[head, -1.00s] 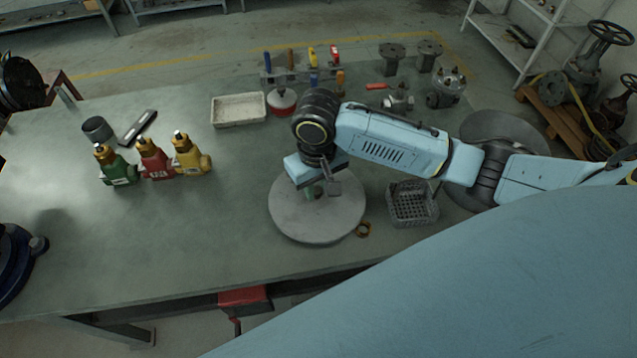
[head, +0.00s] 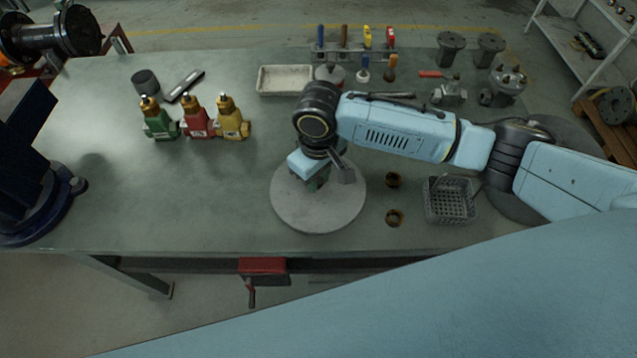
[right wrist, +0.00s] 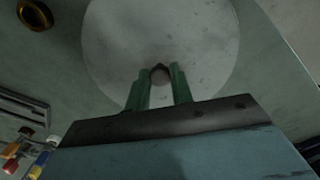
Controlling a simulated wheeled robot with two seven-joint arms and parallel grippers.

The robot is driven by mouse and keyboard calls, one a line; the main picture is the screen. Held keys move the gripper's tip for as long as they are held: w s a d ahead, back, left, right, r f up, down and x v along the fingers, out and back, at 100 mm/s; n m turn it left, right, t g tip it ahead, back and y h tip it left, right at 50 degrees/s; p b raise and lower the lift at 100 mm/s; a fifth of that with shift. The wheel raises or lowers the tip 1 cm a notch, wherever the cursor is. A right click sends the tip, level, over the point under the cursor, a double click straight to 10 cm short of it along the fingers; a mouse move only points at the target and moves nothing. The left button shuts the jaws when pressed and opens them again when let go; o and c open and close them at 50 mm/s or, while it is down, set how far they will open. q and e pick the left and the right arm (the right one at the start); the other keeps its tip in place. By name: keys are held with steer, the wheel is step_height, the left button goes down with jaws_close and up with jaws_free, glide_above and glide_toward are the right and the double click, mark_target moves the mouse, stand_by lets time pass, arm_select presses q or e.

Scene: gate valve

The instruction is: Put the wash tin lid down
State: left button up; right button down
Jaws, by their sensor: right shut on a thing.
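The wash tin lid (head: 318,215) is a pale grey round disc with a small dark knob (right wrist: 159,73), at the middle front of the bench in the head view. My right gripper (head: 316,183) is above its centre, pointing down. In the right wrist view its two green fingers (right wrist: 160,82) are shut on the knob, one on each side. The lid looks level and close to the bench top; I cannot tell whether it touches. A large dark grey round thing (head: 568,138), perhaps the wash tin, is partly hidden behind my right arm. My left gripper is not in view.
Green, red (head: 197,118) and yellow valve bodies stand at the back left. A white tray (head: 284,80) and a tool rack are behind. The bench left of the lid is clear.

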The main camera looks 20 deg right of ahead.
step_height(320, 180, down, 2)
steer(key=shift+f, duration=0.25)
steer(key=shift+f, duration=0.1)
steer(key=c, duration=1.2)
jaws_free()
steer(key=shift+c, duration=0.2)
step_height(320, 180, up, 12)
steer(key=p, duration=0.1)
steer(key=shift+p, duration=0.4)
steer(key=shift+s, duration=0.1)
